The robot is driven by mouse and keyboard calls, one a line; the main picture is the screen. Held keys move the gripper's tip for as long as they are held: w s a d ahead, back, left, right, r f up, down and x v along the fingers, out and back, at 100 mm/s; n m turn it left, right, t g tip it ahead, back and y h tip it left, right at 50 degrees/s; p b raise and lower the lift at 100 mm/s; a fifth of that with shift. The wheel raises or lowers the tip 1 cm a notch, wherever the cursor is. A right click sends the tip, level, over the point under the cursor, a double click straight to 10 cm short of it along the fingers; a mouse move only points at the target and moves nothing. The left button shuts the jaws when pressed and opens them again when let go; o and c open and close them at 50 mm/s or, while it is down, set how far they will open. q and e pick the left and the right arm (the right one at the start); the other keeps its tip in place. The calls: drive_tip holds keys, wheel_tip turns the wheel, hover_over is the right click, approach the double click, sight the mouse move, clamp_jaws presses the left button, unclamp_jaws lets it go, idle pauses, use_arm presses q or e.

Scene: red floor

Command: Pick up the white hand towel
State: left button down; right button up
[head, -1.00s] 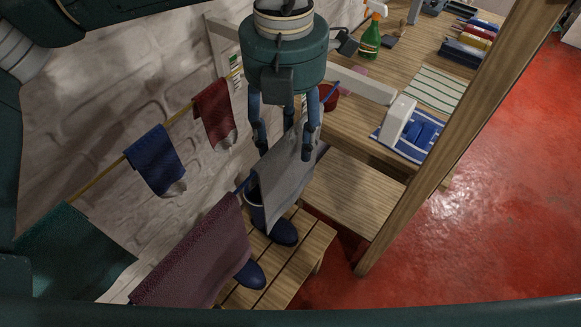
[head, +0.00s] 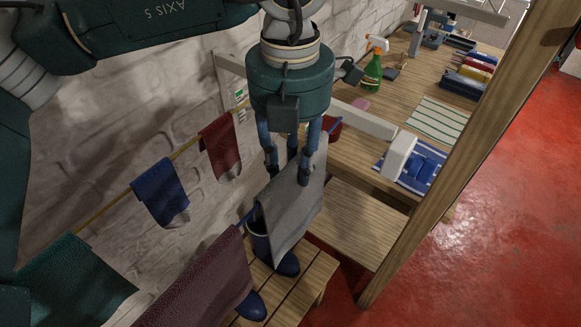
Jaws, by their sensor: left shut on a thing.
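My right gripper is not in view.
A dark red cloth (head: 219,140), a blue cloth (head: 160,188), a teal cloth (head: 70,280) and a maroon towel (head: 205,280) hang along the wall. A wooden post (head: 455,130) stands at right. The workbench behind holds a green spray bottle (head: 373,72).

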use_arm(q)
drive_tip(key=r+p, duration=0.1)
drive_tip(key=r, duration=0.2)
drive_tip(key=r+p, duration=0.2)
drive_tip(key=r, duration=0.1)
drive_tip(key=r+p, duration=0.2)
drive_tip(key=r, duration=0.2)
drive_tip(key=shift+s+d+r, duration=0.1)
drive_tip(key=shift+s+d, duration=0.05)
drive_tip(key=shift+d, duration=0.1)
drive_tip(key=s+d+b, duration=0.2)
drive_tip(key=s+d, duration=0.6)
drive_tip(key=d, duration=0.3)
drive_tip(key=shift+s+d, duration=0.15)
drive_tip(key=shift+r, duration=0.1)
wheel_tip(320, 180, up, 8)
drive_tip(key=p, duration=0.5)
drive_tip(key=shift+d, duration=0.1)
